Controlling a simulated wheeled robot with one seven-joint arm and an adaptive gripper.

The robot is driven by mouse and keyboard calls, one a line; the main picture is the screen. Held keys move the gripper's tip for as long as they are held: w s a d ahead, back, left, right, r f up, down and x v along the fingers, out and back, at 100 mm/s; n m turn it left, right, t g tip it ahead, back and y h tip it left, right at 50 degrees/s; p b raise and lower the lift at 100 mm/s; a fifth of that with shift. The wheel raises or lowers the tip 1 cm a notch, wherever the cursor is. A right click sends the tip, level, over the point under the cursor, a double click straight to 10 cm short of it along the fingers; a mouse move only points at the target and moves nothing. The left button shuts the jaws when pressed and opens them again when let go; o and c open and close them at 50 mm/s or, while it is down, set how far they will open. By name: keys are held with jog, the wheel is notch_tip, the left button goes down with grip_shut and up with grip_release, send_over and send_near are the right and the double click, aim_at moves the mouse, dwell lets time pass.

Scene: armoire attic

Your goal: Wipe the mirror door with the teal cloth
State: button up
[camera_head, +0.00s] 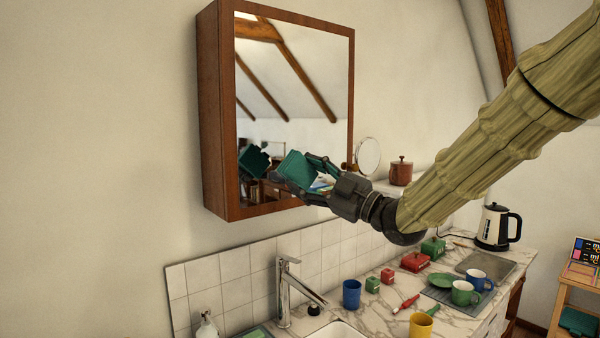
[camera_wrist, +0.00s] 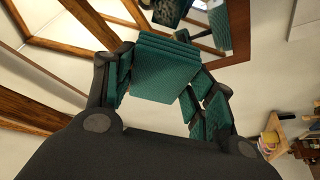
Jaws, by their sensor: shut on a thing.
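The mirror door (camera_head: 290,85) is the front of a brown wooden wall cabinet above the sink and looks shut. It reflects roof beams and, at its lower left, the teal cloth. My gripper (camera_head: 308,172) is shut on the folded teal cloth (camera_head: 295,168) in front of the lower part of the mirror. In the head view a gap shows between the cloth and its reflection. In the wrist view the cloth (camera_wrist: 165,70) sits between the two fingers as a thick, ridged pad, with the mirror and its wooden frame beyond it. Its far face is hidden.
Below are a faucet (camera_head: 287,290), a sink and a marble counter with a blue cup (camera_head: 351,293), several mugs and small boxes. A round mirror (camera_head: 367,157) and a red-brown jar (camera_head: 401,171) stand right of the cabinet. The wall left of it is bare.

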aim_at(273, 166)
jog(key=shift+w+a+f+b, duration=0.1)
jog(key=shift+w+a, duration=0.55)
jog(key=shift+w, duration=0.25)
jog(key=shift+w+a+r+b, duration=0.1)
jog(key=shift+w+a+b, duration=0.05)
jog(key=shift+w+a, duration=0.65)
jog(key=shift+w+a+f+b, duration=0.1)
jog(key=shift+w+a, duration=0.4)
jog(key=shift+w, duration=0.5)
jog(key=shift+w+a, duration=0.6)
jog(key=shift+w, duration=0.3)
jog(key=w+d, duration=0.6)
jog(key=d, duration=0.2)
jog(key=shift+d, duration=0.35)
dwell(0.6)
jog(key=shift+w, duration=0.1)
